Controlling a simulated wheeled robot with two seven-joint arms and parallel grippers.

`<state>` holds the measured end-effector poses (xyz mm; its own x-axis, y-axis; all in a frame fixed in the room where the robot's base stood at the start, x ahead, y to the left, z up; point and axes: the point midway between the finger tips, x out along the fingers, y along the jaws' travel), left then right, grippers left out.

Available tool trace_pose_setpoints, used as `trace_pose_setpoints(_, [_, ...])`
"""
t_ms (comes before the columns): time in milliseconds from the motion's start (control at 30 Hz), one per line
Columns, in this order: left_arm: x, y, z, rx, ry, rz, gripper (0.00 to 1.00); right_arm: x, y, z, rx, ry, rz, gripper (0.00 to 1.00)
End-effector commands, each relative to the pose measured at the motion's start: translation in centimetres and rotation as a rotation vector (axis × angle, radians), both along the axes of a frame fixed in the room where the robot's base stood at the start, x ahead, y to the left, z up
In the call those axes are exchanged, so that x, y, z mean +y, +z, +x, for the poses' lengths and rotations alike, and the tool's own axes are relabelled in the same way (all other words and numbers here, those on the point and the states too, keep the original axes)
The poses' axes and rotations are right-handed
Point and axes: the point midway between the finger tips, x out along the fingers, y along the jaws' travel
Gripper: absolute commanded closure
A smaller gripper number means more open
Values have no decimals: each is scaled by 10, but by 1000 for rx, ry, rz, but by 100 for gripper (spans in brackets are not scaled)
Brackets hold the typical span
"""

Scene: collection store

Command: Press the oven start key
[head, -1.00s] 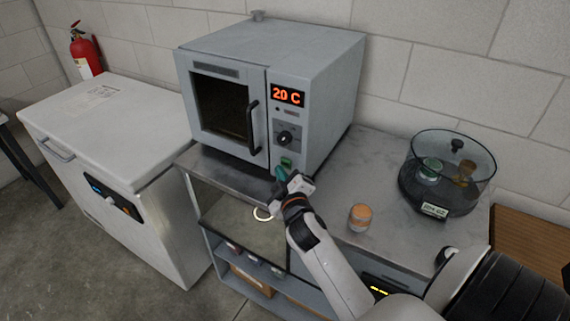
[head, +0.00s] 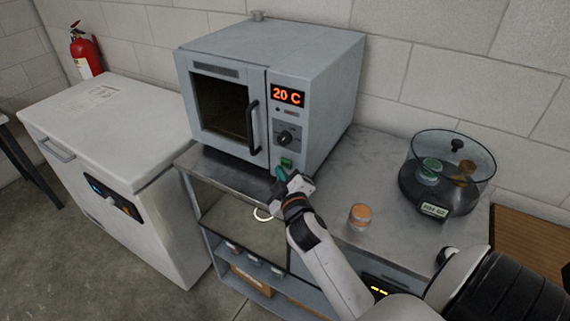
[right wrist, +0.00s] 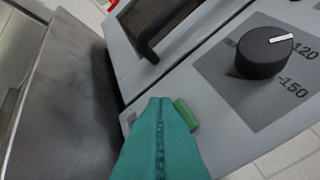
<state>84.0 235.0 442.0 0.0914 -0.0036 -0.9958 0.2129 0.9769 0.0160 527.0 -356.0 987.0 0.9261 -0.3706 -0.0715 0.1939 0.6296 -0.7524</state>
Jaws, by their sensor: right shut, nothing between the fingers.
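The grey oven (head: 315,95) stands on the metal bench, its door closed and its display (head: 288,95) reading 20 C. The green start key (head: 287,162) is low on its control panel, below the dial (head: 286,138). In the right wrist view the green key (right wrist: 186,114) shows just right of my fingertips, partly hidden by them. My right gripper (head: 281,174) is shut and empty, with teal fingertips (right wrist: 160,108) pointing at the panel close to the key. I cannot tell whether they touch it. My left gripper is not in view.
An orange-lidded jar (head: 360,216) stands on the bench right of my right arm. A clear round desiccator (head: 447,175) with small items inside stands further right. A white chest freezer (head: 115,150) is at left. A fire extinguisher (head: 85,52) hangs behind it.

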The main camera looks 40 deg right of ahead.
Motion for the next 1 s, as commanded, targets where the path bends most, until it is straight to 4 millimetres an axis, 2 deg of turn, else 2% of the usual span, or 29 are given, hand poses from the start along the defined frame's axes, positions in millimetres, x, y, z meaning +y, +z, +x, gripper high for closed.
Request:
trace_pose_setpoints(233, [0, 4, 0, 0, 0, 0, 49, -7, 1, 3, 0, -1, -1, 100])
trace_pose_setpoints(1000, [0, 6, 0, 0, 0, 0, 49, -12, 1, 5, 0, 0, 0, 100])
